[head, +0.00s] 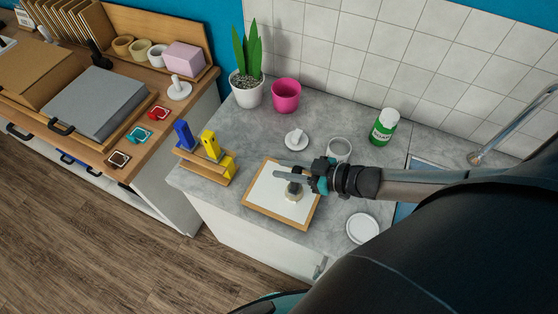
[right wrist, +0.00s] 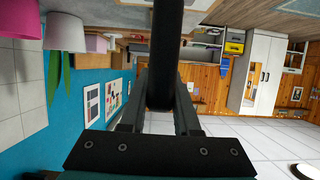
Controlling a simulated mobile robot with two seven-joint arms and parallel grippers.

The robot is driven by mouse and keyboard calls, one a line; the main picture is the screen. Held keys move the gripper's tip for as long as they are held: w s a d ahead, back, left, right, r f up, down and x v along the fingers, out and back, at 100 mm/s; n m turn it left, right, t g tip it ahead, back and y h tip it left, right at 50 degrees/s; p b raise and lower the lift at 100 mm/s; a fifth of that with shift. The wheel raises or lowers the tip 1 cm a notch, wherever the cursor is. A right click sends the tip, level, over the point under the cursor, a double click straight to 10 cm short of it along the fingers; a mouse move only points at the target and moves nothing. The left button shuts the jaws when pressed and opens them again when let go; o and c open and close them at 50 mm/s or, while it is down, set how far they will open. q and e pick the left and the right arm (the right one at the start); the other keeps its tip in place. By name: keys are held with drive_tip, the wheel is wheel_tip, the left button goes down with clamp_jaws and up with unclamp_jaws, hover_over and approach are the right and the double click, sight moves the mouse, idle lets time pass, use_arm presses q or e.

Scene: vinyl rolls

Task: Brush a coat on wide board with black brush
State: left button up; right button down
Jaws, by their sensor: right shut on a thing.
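The wide board (head: 265,192) is a white panel with a light wood border, lying flat on the grey counter. My right gripper (head: 293,178) is over the board's right part, shut on the black brush (head: 293,187). The brush's pale bristle end points down at the white face; whether it touches cannot be told. In the right wrist view the dark handle (right wrist: 168,60) runs up between the two fingers (right wrist: 160,118). My left gripper is not in view.
A white ring-shaped cup (head: 339,149), a white knobbed piece (head: 296,139) and a green container (head: 384,126) stand behind the board. A white round dish (head: 362,228) is to its right. A wooden rack (head: 207,171) with blue and yellow pieces stands left.

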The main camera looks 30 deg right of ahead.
drive_tip(key=shift+s+d+f+p, duration=0.1)
drive_tip(key=shift+s+d+p, duration=0.15)
drive_tip(key=shift+s+d, duration=0.6)
drive_tip(key=shift+s+d+p, duration=0.2)
drive_tip(key=shift+s+d, duration=0.45)
drive_tip(key=shift+s, duration=0.4)
drive_tip(key=s+a, duration=0.1)
drive_tip(key=a, duration=0.1)
drive_tip(key=s+a, duration=0.1)
drive_tip(key=a, duration=0.1)
drive_tip(key=shift+s, duration=0.4)
drive_tip(key=w+a+b, duration=0.2)
drive_tip(key=w+a, duration=0.7)
drive_tip(key=w, duration=0.3)
drive_tip(key=shift+a+b, duration=0.15)
drive_tip(key=shift+b, duration=0.2)
idle(0.6)
drive_tip(key=shift+r, duration=0.2)
